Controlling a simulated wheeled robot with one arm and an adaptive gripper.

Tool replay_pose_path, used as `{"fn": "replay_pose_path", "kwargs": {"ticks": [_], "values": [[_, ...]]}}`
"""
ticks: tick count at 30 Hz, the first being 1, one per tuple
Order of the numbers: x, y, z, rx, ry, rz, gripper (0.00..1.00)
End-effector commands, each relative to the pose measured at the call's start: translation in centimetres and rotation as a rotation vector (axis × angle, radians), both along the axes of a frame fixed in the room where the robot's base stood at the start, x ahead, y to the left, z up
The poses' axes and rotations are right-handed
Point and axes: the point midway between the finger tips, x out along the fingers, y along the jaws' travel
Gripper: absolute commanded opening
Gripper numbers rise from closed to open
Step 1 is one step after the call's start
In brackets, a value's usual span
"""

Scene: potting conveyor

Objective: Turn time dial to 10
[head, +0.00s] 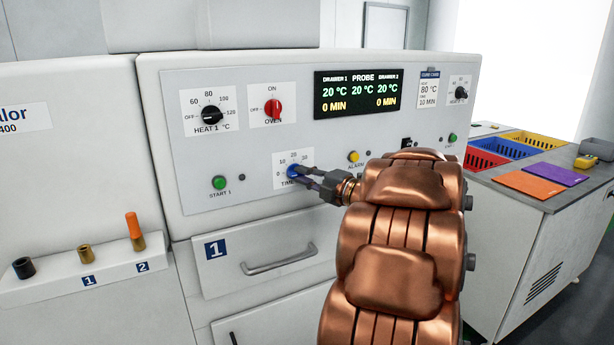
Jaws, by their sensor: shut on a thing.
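The blue time dial (291,172) sits low on the middle of the white control panel, with the marks 0, 10, 20 and 30 around it. My gripper (298,173) reaches in from the right, its dark fingers shut on the dial. The fingers hide much of the dial and part of its label, and I cannot read where its pointer stands. The display (357,92) above reads 20 °C for both drawers and the probe, and 0 MIN at left and right. A card (428,88) right of the display shows 80 °C and 10 MIN.
The heat 1 dial (211,115), red oven switch (274,111), green start button (219,183) and yellow alarm button (354,157) surround the time dial. A drawer handle (279,262) juts out below. A side bench (480,176) with coloured baskets stands right.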

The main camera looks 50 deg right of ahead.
Motion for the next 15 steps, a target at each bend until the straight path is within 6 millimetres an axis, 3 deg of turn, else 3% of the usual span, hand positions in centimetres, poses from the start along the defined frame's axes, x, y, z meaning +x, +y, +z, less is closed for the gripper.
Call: {"fn": "replay_pose_path", "kwargs": {"ticks": [15], "values": [[0.22,0.65,-0.48,0.329,-0.113,0.014,0.00]]}}
